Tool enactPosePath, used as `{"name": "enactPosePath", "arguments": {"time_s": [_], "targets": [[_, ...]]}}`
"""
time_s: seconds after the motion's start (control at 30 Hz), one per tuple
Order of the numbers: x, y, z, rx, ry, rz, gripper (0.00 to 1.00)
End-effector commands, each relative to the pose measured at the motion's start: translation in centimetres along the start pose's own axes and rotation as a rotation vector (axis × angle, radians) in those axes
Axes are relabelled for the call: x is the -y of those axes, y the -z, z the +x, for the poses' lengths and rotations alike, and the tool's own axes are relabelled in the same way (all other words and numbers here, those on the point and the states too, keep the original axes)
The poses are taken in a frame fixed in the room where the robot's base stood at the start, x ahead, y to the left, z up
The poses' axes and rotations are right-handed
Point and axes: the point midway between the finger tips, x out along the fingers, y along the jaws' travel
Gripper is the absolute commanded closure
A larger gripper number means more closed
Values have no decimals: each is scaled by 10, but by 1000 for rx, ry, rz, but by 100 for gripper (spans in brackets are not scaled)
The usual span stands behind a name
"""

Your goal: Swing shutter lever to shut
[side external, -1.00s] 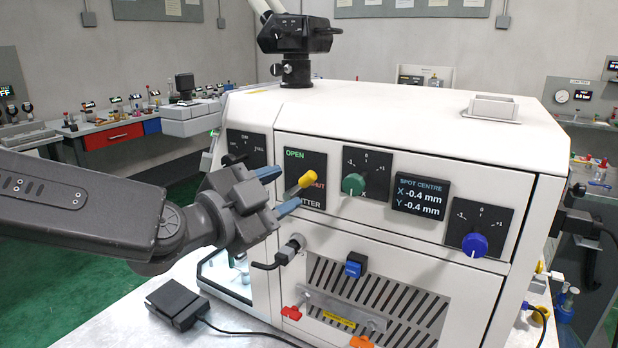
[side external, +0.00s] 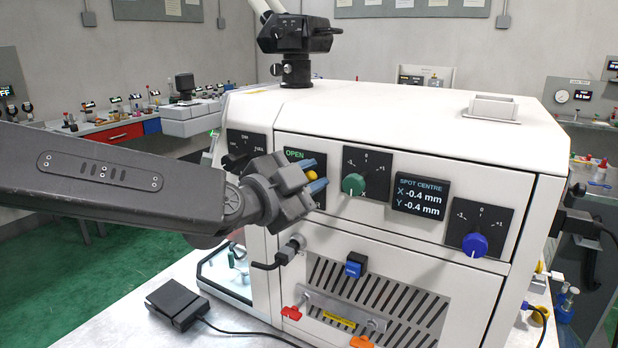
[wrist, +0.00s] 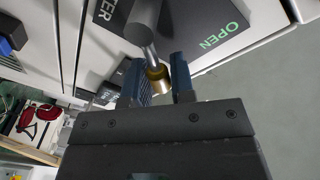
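The shutter lever's yellow knob (side external: 311,175) sticks out from the black shutter panel (side external: 293,154) at the left of the white machine's front. The green OPEN label shows on that panel; the SHUT label is hidden behind my gripper. My gripper (side external: 314,176) is at the lever, with its blue fingers on either side of the knob. The grey lever shaft (wrist: 148,30) runs from the knob to the panel. Exact finger contact is hard to see.
A green knob (side external: 353,184) sits just right of the lever, with the spot centre display (side external: 420,194) and a blue knob (side external: 474,245) farther right. Below are a black cable plug (side external: 288,251) and a blue-handled part (side external: 355,266). A black pedal (side external: 178,303) lies on the bench.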

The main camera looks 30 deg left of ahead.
Motion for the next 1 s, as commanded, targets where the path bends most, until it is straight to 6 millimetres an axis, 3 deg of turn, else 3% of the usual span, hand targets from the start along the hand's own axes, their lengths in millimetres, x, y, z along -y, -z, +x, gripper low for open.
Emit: {"name": "enactPosePath", "arguments": {"time_s": [0.23,0.57,1.0], "targets": [[0,0,0,0,0,0,100],[-2,0,0,6,-5,37,100],[-17,-3,2,52,-49,321,100]]}}
